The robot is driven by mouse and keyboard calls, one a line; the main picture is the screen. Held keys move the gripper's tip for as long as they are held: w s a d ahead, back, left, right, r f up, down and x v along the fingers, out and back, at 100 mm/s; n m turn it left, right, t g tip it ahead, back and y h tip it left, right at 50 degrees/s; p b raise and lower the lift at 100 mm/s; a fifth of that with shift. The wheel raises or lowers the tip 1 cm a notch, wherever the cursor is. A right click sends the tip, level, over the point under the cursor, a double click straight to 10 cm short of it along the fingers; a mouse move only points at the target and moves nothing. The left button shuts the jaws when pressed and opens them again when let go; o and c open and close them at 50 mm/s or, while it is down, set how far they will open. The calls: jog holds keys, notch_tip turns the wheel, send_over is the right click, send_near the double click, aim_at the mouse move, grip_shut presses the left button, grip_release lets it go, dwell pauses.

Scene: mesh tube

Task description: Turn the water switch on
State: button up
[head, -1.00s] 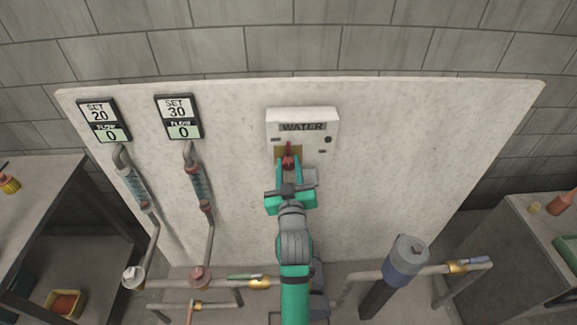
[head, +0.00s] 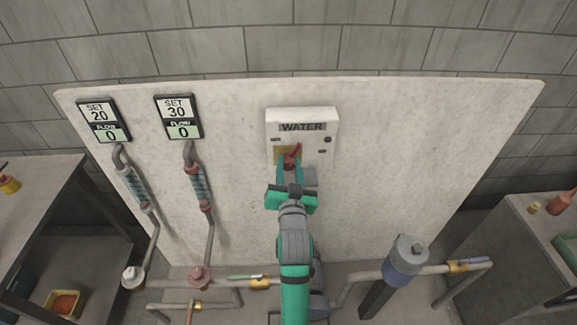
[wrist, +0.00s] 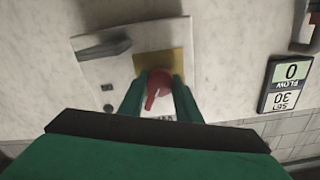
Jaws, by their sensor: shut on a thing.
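The white water switch box (head: 318,122) is fixed on the pale panel and bears a "WATER" label. Its red switch handle (head: 295,152) sits on a yellow plate and leans up and to the right in the head view. My gripper (head: 290,167) reaches the switch from below, with its fingers around the red knob. In the wrist view the red handle (wrist: 157,88) lies between my two green fingers (wrist: 158,98), which are closed on it. The fingers hide part of the knob's base.
Two flow displays, SET 20 (head: 105,120) and SET 30 (head: 179,117), are on the panel's left and both read 0. Pipes and a grey-blue cylinder (head: 404,260) run along the bottom. Tables stand at left (head: 40,185) and right (head: 530,225).

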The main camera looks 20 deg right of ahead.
jog(key=m, duration=0.6)
jog(key=shift+a+f, duration=0.1)
jog(key=m, duration=0.5)
jog(key=shift+m, duration=0.4)
dwell(0.3)
jog(key=o, duration=1.1)
jog(key=shift+c, duration=0.2)
jog(key=shift+s, duration=0.1)
jog(key=v, duration=1)
jog(key=shift+s, duration=0.35)
